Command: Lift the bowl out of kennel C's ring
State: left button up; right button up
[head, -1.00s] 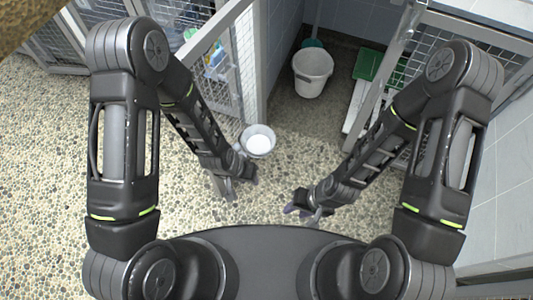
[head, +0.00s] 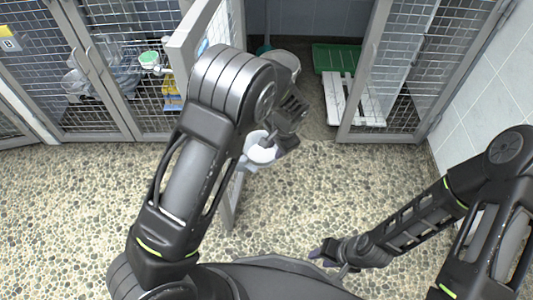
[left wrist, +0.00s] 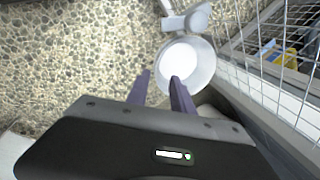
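The white bowl (head: 262,154) sits in its ring beside the open mesh door, partly hidden by my left arm. My right gripper (head: 328,260) hangs low over the floor, away from the bowl, and looks open and empty.
The open door (head: 229,205) stands close to my left arm. Another mesh kennel on the left bears a yellow B sign (head: 9,39). The pebbled floor (head: 75,200) is clear.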

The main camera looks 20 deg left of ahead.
pick_arm(q)
jog(key=shift+s, duration=0.1)
jog(key=shift+b+x, duration=0.4)
jog(key=shift+x, duration=0.95)
jog(key=shift+f, duration=0.1)
jog(key=b+x, duration=0.2)
jog(key=x, duration=0.3)
jog(key=shift+c, duration=0.3)
grip_shut()
dwell(0.8)
